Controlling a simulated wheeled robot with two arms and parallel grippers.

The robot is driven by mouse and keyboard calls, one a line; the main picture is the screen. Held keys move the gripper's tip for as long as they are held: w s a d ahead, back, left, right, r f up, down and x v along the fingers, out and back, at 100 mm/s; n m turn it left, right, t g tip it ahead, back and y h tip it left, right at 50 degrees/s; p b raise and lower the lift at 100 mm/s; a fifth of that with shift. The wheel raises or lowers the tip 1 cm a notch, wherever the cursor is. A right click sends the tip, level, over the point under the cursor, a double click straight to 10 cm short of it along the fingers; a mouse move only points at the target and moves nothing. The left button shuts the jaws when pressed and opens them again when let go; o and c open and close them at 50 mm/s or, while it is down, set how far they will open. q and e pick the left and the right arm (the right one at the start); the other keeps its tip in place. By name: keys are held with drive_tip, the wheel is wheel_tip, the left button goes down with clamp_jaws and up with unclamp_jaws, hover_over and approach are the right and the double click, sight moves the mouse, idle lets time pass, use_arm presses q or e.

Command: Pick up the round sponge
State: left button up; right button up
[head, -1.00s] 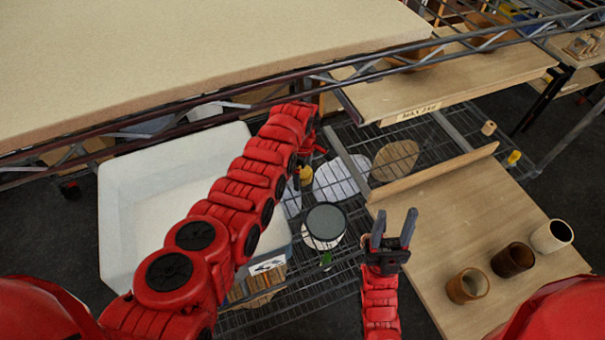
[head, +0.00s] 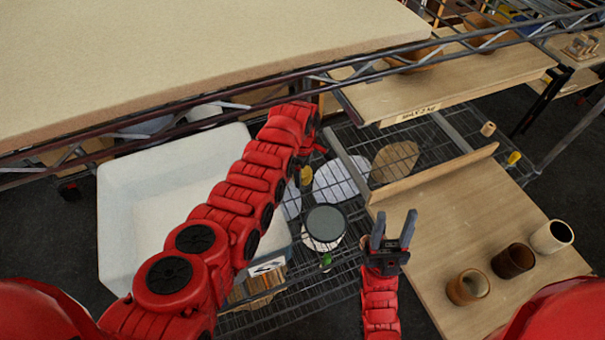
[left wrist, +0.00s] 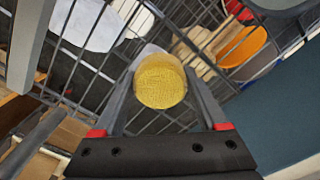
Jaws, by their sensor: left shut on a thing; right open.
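The round sponge (left wrist: 160,82) is a short yellow cylinder in the left wrist view, held between the two fingers of my left gripper (left wrist: 163,76). The fingers are shut on its sides. In the head view the sponge (head: 306,176) shows as a small yellow patch beside the end of my left arm, above the wire shelf; the fingers there are mostly hidden. My right gripper (head: 393,232) is open and empty, fingers pointing up, beside the left edge of the wooden board.
A white tub (head: 125,215) stands left of my left arm. A dark round-topped container (head: 325,222) is on the wire shelf (head: 345,280). A wooden board (head: 430,225) at right bears three cups. A thick beige slab (head: 190,60) and metal rails are above.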

sight(306, 178)
use_arm(q)
drive_tip(key=shift+r, duration=0.45)
drive_tip(key=shift+s+d+r+b, duration=0.15)
drive_tip(key=shift+s+r+b, duration=0.05)
drive_tip(key=shift+r+b, duration=0.8)
drive_tip(key=shift+s+d, duration=0.2)
drive_tip(key=shift+s, duration=0.3)
drive_tip(key=shift+s+d, duration=0.15)
drive_tip(key=shift+s, duration=0.3)
drive_tip(key=s+p, duration=0.1)
drive_tip(key=s, duration=0.1)
drive_tip(key=s+d+r+p, duration=0.1)
drive_tip(key=s+p, duration=0.1)
drive_tip(key=s+d+p, duration=0.1)
drive_tip(key=s+p, duration=0.1)
drive_tip(key=shift+d+r, duration=0.15)
drive_tip(key=shift+r, duration=0.15)
drive_tip(key=s, duration=0.1)
drive_tip(key=s+d+p, duration=0.1)
drive_tip(key=s, duration=0.1)
drive_tip(key=s+d, duration=0.1)
drive_tip(key=s, duration=0.1)
drive_tip(key=shift+s+d+f+p, duration=0.1)
drive_tip(key=shift+p, duration=0.25)
drive_tip(key=shift+s+d, duration=0.3)
drive_tip(key=shift+s, duration=0.45)
